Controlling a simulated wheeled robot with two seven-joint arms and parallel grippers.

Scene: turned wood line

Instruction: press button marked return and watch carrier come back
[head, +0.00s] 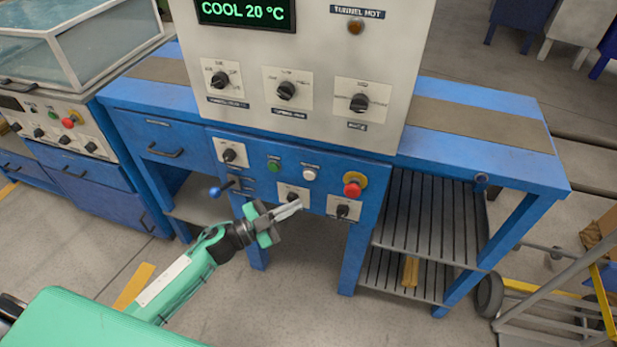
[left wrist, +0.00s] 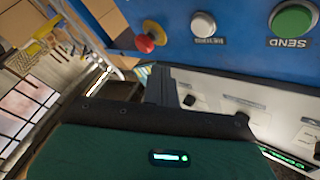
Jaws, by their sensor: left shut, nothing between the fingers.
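The white button marked return (head: 309,174) sits on the blue front panel, between the green button (head: 273,166) and the red mushroom button (head: 352,186). In the left wrist view the picture is turned over, and the white return button (left wrist: 203,25) shows beside the green one marked SEND (left wrist: 293,20). My left gripper (head: 297,205) is shut and empty, below the return button in the head view; whether it touches the panel I cannot tell. No carrier shows on the visible belt. My right gripper is out of view.
A brown belt (head: 480,126) runs through the grey cabinet (head: 330,60), whose display reads COOL 20 °C. A blue-knobbed lever (head: 214,192) sticks out left of my gripper. A slatted rack (head: 425,225) stands below right; a trolley (head: 560,295) is at the right.

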